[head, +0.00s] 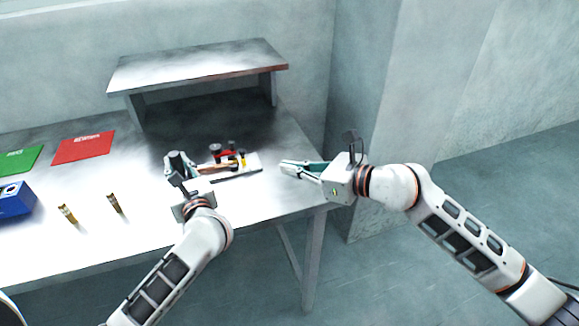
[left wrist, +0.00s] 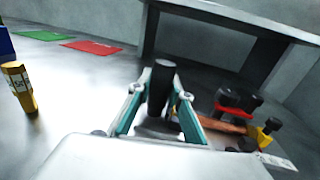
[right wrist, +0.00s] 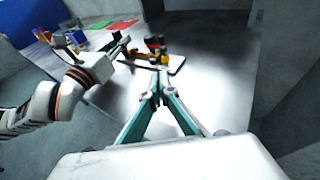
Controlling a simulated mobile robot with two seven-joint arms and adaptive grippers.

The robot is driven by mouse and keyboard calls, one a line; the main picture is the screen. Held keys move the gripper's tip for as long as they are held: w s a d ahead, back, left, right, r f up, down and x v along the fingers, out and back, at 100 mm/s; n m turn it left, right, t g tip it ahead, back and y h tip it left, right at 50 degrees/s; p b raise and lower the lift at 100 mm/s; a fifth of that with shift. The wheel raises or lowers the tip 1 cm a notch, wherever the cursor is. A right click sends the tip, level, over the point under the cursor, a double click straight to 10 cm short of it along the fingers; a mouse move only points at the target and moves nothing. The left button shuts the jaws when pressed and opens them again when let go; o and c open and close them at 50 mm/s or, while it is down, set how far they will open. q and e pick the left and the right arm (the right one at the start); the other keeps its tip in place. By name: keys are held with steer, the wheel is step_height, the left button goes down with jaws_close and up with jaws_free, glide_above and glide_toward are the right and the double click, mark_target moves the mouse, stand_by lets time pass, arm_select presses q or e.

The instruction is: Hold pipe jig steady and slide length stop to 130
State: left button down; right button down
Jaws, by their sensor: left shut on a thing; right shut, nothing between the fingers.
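The pipe jig (head: 252,161) lies near the right end of the bench, with a red clamp (left wrist: 235,110) with black knobs and a copper-brown pipe (left wrist: 225,122). The yellow length stop (left wrist: 264,138), topped by a black knob, stands toward the jig's right end; it also shows in the right wrist view (right wrist: 164,59). The scale numbers are too small to read. My left gripper (head: 178,160) is shut on the black upright handle (left wrist: 160,82) at the jig's left end. My right gripper (head: 284,168) is shut and empty, right of the jig and apart from it.
A raised metal shelf (head: 200,65) stands behind the jig. A red mat (head: 83,147), a green mat (head: 20,161), a blue box (head: 14,201) and two small yellow-brown pieces (head: 67,214) (head: 115,204) are on the left. The bench right of the jig is clear up to its edge.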

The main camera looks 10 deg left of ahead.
mark_target(243, 157)
steer(key=shift+w+d, duration=0.4)
steer(key=shift+d, duration=0.25)
steer(key=x, duration=0.9)
steer(key=r+x, duration=0.1)
steer(key=x, duration=0.3)
steer(key=shift+w+a+f, duration=0.1)
steer(key=shift+a, duration=0.35)
steer(key=shift+s+a, duration=0.2)
steer(key=shift+a, duration=0.85)
steer(key=shift+s, duration=0.1)
